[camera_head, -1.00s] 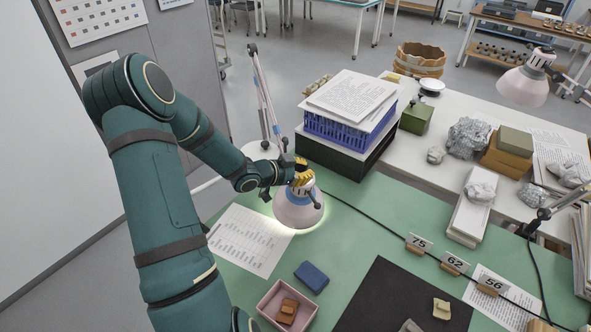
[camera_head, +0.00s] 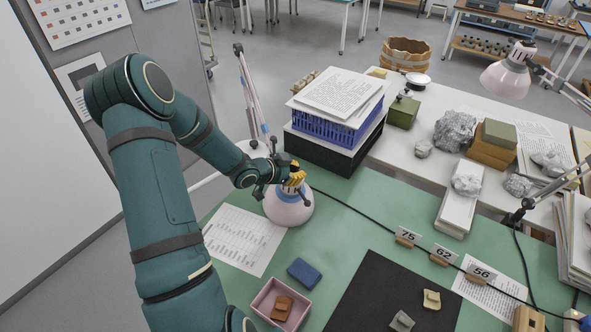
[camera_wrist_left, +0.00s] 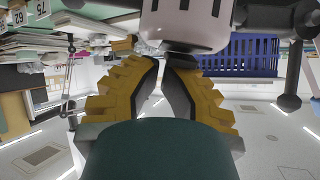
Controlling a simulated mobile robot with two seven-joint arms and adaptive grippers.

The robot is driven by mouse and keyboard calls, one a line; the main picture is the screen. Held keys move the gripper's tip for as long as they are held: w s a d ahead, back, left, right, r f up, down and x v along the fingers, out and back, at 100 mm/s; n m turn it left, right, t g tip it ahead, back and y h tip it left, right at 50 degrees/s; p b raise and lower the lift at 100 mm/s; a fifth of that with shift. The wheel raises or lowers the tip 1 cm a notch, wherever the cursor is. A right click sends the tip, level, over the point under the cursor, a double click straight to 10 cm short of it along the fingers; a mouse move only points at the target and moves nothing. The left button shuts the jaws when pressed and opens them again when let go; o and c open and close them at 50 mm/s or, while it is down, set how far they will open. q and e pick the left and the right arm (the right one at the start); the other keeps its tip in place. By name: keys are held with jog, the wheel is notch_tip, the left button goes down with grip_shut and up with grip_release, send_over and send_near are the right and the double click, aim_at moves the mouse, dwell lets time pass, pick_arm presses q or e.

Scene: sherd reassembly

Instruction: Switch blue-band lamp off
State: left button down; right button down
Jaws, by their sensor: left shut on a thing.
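The blue-band lamp (camera_head: 287,208) has a pale pink shade with a blue band and hangs from a jointed arm at the left of the green table. No glow shows under it. My left gripper (camera_head: 297,180), with yellow finger pads, is at the top of its shade, shut on the lamp's top part. In the left wrist view the pads of the gripper (camera_wrist_left: 178,62) close in just below the slotted pale shade (camera_wrist_left: 185,28). The exact part gripped is hidden by the fingers. My right gripper is not in view.
A second pink lamp (camera_head: 505,80) stands at the back right. A blue basket (camera_head: 335,128) with papers sits behind the gripper. A pink tray (camera_head: 264,299), a blue block (camera_head: 305,273) and a black mat (camera_head: 365,300) lie in front. A black cable crosses the table.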

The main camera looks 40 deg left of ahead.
pick_arm(q)
jog(key=shift+s, duration=0.1)
jog(key=shift+s+a+f+p, duration=0.2)
jog(key=shift+s+a+p, duration=0.1)
jog(key=shift+s, duration=0.4)
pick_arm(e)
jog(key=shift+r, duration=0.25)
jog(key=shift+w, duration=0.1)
